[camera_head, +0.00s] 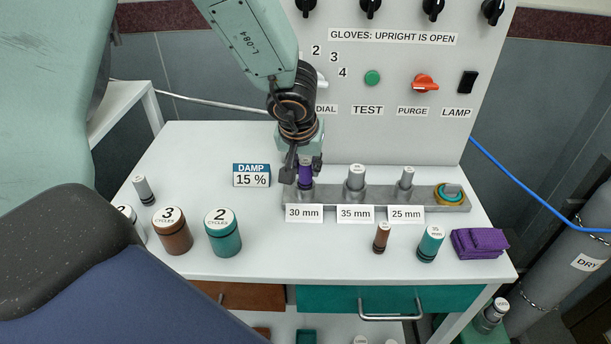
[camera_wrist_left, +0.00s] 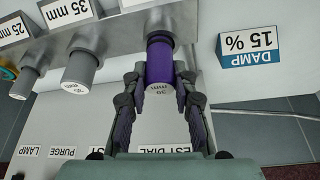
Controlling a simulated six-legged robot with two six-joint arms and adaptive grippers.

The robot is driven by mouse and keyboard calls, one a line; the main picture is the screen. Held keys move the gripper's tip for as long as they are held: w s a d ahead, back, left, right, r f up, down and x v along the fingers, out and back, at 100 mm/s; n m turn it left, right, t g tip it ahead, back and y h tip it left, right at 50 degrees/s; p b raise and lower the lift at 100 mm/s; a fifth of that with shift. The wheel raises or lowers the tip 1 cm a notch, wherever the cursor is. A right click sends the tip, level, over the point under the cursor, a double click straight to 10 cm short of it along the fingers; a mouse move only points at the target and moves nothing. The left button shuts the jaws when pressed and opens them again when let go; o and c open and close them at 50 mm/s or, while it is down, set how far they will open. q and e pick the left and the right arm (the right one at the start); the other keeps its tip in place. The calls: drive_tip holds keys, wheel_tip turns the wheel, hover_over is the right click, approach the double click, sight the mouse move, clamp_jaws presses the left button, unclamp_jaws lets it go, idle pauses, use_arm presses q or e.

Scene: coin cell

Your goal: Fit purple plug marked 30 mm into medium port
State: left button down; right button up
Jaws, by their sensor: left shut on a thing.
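The purple plug (camera_head: 305,172) stands upright at the 30 mm port, the left one in the grey metal block (camera_head: 331,193). My left gripper (camera_head: 303,167) comes down from above and is shut on the plug. In the left wrist view the plug (camera_wrist_left: 160,66) shows its white 30 mm end between my two fingers (camera_wrist_left: 160,92). Its other end meets the block's collar; how deep it sits is hard to tell. Grey plugs stand in the 35 mm port (camera_head: 356,178) and the 25 mm port (camera_head: 406,178). My right gripper is not in view.
Teal (camera_head: 223,233) and brown (camera_head: 172,232) canisters stand at left. A DAMP 15 % sign (camera_head: 252,175) stands left of the block. The control panel (camera_head: 400,130) rises behind.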

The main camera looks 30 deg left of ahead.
use_arm(q)
drive_tip(key=shift+f, duration=0.8)
drive_tip(key=shift+w+a+f, duration=0.1)
drive_tip(key=shift+a+f, duration=0.05)
drive_tip(key=shift+a, duration=0.05)
drive_tip(key=shift+r, duration=0.2)
drive_tip(key=c, duration=1.4)
unclamp_jaws()
drive_tip(key=shift+d, duration=0.2)
drive_tip(key=o, duration=0.3)
drive_tip(key=shift+a, duration=0.2)
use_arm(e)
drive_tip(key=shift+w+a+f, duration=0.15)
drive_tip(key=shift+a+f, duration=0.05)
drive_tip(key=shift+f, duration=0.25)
